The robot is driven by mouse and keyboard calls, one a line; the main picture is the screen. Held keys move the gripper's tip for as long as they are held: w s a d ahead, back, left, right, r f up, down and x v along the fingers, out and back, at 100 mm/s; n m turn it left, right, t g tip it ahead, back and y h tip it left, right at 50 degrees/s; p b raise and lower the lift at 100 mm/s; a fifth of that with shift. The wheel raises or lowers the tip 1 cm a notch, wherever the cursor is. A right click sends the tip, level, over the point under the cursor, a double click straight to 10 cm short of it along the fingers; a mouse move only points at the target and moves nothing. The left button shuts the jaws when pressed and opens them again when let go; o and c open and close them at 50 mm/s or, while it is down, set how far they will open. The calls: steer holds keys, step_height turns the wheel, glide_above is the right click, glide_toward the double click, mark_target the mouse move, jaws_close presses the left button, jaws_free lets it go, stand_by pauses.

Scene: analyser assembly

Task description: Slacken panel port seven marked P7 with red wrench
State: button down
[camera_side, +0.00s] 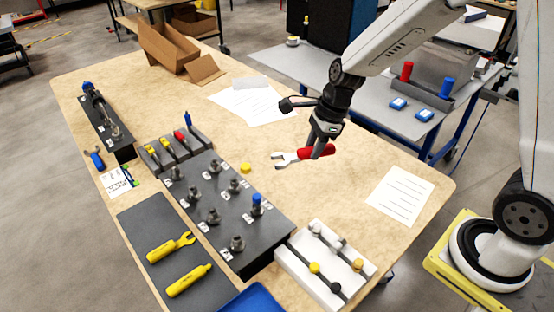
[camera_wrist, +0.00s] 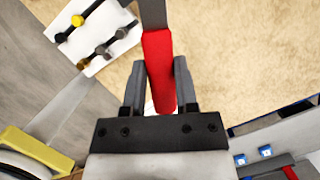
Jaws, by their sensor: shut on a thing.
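The red wrench (camera_side: 318,152) has a red handle and a silver open-ended head that points left in the side view. My gripper (camera_side: 323,145) is shut on its red handle and holds it above the table, right of the port panel. In the wrist view the handle (camera_wrist: 158,62) sits between the two fingers (camera_wrist: 160,85), its grey shank running off the top edge. The dark port panel (camera_side: 262,227) carries several metal fittings with small white labels. One fitting has a blue cap (camera_side: 256,200). The labels are too small to read surely, so I cannot tell which is P7.
A white fixture (camera_side: 303,283) with dark rods stands at the panel's near right. A grey mat (camera_side: 150,219) bears yellow tools. A tool rack (camera_side: 176,148), a yellow cap (camera_side: 245,168) and papers (camera_side: 400,195) lie around.

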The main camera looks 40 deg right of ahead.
steer(key=shift+s, duration=0.3)
step_height(320, 180, down, 11)
stand_by(0.5)
stand_by(0.4)
steer(key=shift+f, duration=0.2)
steer(key=a+f, duration=0.1)
steer(key=w+a+f, duration=0.1)
steer(key=shift+w+f, duration=0.1)
steer(key=shift+f, duration=0.3)
stand_by(0.7)
steer(key=shift+w+a, duration=0.15)
steer(key=shift+a, duration=0.1)
stand_by(0.7)
steer(key=shift+w+a, duration=0.25)
steer(key=shift+a, duration=0.25)
steer(key=shift+w+a, duration=0.25)
steer(key=shift+a, duration=0.2)
